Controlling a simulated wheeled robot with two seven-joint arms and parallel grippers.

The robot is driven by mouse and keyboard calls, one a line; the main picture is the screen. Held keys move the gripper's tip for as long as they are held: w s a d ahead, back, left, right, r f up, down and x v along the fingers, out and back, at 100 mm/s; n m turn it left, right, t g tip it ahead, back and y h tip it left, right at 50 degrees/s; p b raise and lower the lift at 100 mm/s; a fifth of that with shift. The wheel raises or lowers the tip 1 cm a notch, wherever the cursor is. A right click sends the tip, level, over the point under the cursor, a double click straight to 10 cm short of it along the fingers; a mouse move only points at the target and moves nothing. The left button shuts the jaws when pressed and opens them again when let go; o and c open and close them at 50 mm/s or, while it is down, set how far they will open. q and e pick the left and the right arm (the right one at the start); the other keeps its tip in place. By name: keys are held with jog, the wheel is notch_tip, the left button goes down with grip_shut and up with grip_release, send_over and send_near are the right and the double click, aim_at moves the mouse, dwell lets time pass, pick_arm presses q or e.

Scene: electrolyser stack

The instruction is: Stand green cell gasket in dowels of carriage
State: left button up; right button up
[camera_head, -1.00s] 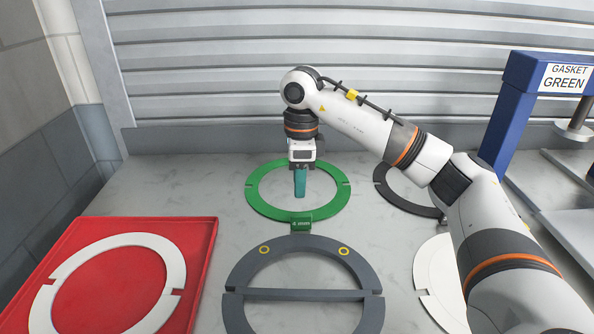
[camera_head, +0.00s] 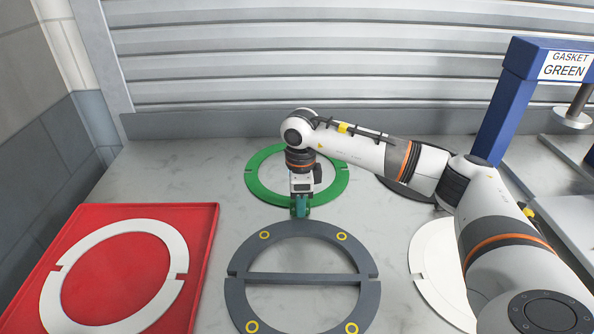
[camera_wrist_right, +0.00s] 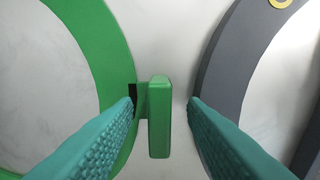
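The green cell gasket (camera_head: 257,182) is a flat green ring lying on the bench behind the grey ring, partly covered by my right arm. Its raised green tab shows in the right wrist view (camera_wrist_right: 159,120), at the ring's near edge. My right gripper (camera_head: 300,212) points down over this tab. In the right wrist view its teal fingers (camera_wrist_right: 161,102) stand open, one on each side of the tab, with a gap on both sides. I cannot make out a carriage with dowels. My left gripper is not in view.
A grey ring (camera_head: 300,279) with a crossbar and yellow circles lies close in front. A red tray (camera_head: 200,218) holding a white ring (camera_head: 170,238) is at left. Another white ring (camera_head: 425,262) and a dark ring lie right, under my arm. A blue press labelled GASKET GREEN (camera_head: 505,108) stands at right.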

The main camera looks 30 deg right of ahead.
jog(key=shift+f, duration=0.4)
jog(key=shift+c, duration=0.4)
grip_shut()
